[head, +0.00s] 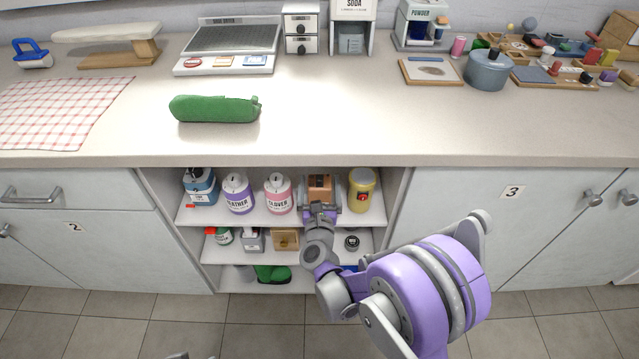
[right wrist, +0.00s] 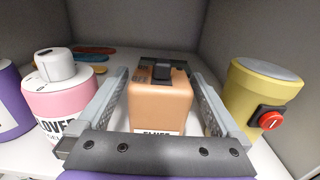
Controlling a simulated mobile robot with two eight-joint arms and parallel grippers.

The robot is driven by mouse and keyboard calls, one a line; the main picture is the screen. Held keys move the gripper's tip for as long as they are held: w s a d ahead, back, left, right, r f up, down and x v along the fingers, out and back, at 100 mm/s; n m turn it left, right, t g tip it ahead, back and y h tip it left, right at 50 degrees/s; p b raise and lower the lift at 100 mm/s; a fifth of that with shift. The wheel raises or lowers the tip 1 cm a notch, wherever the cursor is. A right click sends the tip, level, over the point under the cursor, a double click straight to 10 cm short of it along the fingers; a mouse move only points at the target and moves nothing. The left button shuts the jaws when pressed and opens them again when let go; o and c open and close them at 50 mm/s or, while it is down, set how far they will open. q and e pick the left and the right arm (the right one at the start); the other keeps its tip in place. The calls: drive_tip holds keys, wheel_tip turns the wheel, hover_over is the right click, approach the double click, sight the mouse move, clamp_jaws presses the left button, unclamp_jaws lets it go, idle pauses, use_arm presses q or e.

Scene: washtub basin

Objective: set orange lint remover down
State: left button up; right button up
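The orange lint remover (head: 320,183) is a box with a dark knob on top. It stands upright on the top shelf of the open cabinet, between a pink bottle and a yellow canister. In the right wrist view the lint remover (right wrist: 160,103) sits between the two fingers of my right gripper (right wrist: 160,85), with narrow gaps appearing at its sides. My right gripper (head: 320,205) reaches in from the front and looks open around it. The bottom of its front label is hidden by the gripper's palm. Only a grey sliver, possibly my left gripper (head: 178,355), shows at the bottom edge.
The pink bottle (right wrist: 62,95) is close on the left and the yellow canister (right wrist: 262,95) with a red button close on the right. A purple bottle (head: 237,193) and a blue bottle (head: 200,187) stand further left. The countertop (head: 330,125) overhangs the shelf.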

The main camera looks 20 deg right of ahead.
drive_tip(key=shift+r, duration=0.2)
drive_tip(key=shift+s+a, duration=0.1)
drive_tip(key=shift+s, duration=0.15)
drive_tip(key=s+a+r+n+g+y+p, duration=0.15)
drive_tip(key=s+a+n+y, duration=0.25)
drive_tip(key=s+n, duration=0.6)
drive_tip(key=s+a+r+n+g+y, duration=0.2)
drive_tip(key=s+a+n+g+y, duration=0.3)
drive_tip(key=n, duration=0.9)
drive_tip(key=s+d+f+n+g+h, duration=0.1)
drive_tip(key=s+d+f+n+g, duration=0.1)
drive_tip(key=s+n, duration=0.3)
drive_tip(key=s+d+f+n+g+h, duration=0.1)
drive_tip(key=s+d+n, duration=0.3)
drive_tip(key=s, duration=0.4)
drive_tip(key=s+d+f+n+g+h, duration=0.2)
drive_tip(key=s+d+n+g, duration=0.1)
drive_tip(key=s+n, duration=0.3)
drive_tip(key=shift+s+d+f, duration=0.4)
drive_tip(key=shift+s+d, duration=0.05)
drive_tip(key=shift+d, duration=0.05)
drive_tip(key=shift+g, duration=0.25)
